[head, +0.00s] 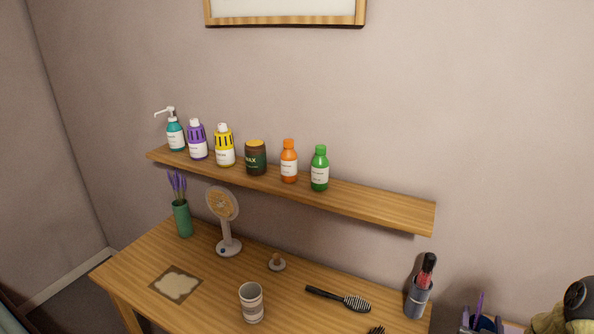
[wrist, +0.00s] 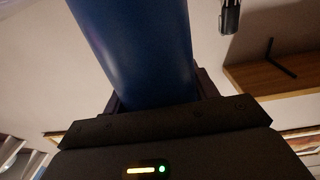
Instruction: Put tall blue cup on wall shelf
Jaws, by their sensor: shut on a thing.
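My gripper (wrist: 158,98) is shut on the tall blue cup (wrist: 135,45) in the wrist view. The cup is a smooth, dark blue cylinder that runs out of the top of the picture, so its far end is hidden. I cannot make out my gripper or the held cup in the head view. The wall shelf (head: 385,205) is a long wooden board on the wall in the head view. Its left and middle parts hold a row of bottles and a jar; its right part is bare.
On the shelf, the green bottle (head: 320,170) stands nearest the bare part. Below is a wooden table (head: 130,262) with a hand mirror (head: 223,205), a striped cup (head: 251,303), a hairbrush (head: 340,298) and a grey holder (head: 418,299). A picture frame (head: 285,22) hangs above.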

